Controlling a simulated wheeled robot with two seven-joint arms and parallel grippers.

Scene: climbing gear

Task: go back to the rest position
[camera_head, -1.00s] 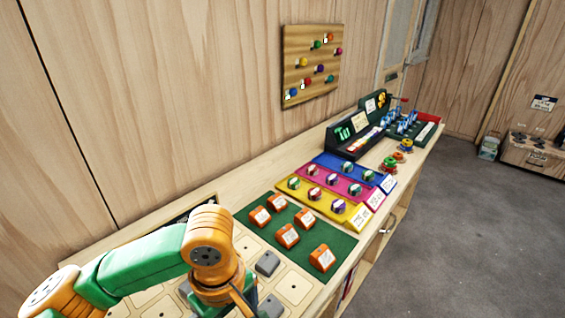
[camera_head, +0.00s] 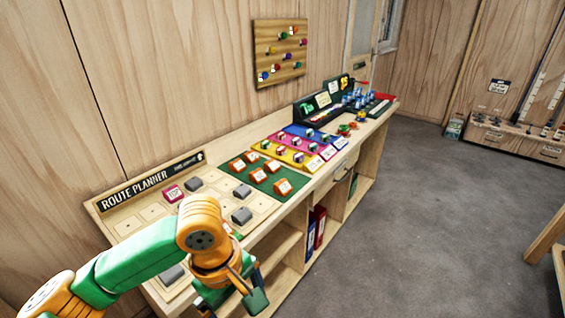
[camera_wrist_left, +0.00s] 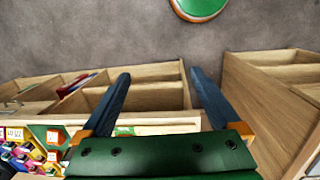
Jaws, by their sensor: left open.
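My left gripper (camera_head: 232,297) is open and empty, in front of the near end of the long wooden bench (camera_head: 262,228). In the left wrist view its two dark fingers (camera_wrist_left: 160,76) stand wide apart with nothing between them. Beyond them are the bench's open shelves (camera_wrist_left: 150,97) and the grey floor. My left arm comes in from the lower left and hides part of the bench's near end. My right gripper is in neither view.
The bench carries a route planner board (camera_head: 150,182) with grey blocks, a green mat (camera_head: 238,175) with orange blocks, and coloured strips (camera_head: 300,155). Red and blue binders (camera_head: 316,228) stand on a shelf below. Grey floor (camera_head: 420,210) is clear to the right.

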